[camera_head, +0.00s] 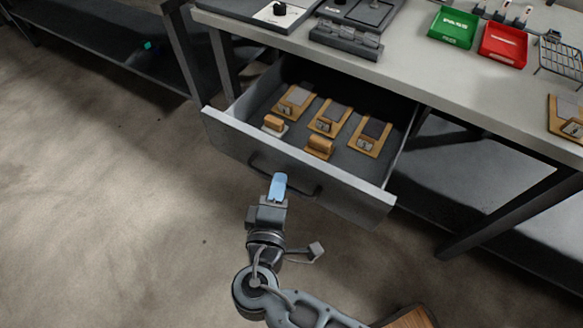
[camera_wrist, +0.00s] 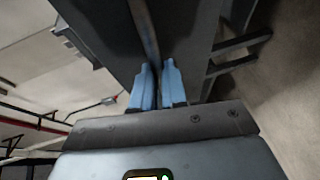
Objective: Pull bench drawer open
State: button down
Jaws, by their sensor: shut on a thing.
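The bench drawer (camera_head: 345,195) stands pulled out from under the bench, and its inside shows. Its dark bar handle (camera_head: 308,189) runs along the front face. My gripper (camera_head: 279,180) is at the middle of that handle, with blue fingertips. In the wrist view my gripper (camera_wrist: 158,75) has its two blue fingers closed around the dark handle bar (camera_wrist: 146,35), against the drawer front (camera_wrist: 100,30). The part of the handle between the fingers is hidden.
Several wooden blocks and boards (camera_head: 330,118) lie in the drawer. The bench top (camera_head: 420,70) holds a green tray (camera_head: 453,27), a red tray (camera_head: 503,45), a wire rack (camera_head: 562,55) and a dark fixture (camera_head: 347,38). Bare floor (camera_head: 110,220) lies left of the drawer.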

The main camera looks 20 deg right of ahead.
jog(key=shift+s+a, duration=0.85)
jog(key=shift+a, duration=0.25)
jog(key=c, duration=1.2)
grip_release()
jog(key=v, duration=0.7)
jog(key=shift+s+a, duration=0.15)
jog(key=shift+s, duration=0.15)
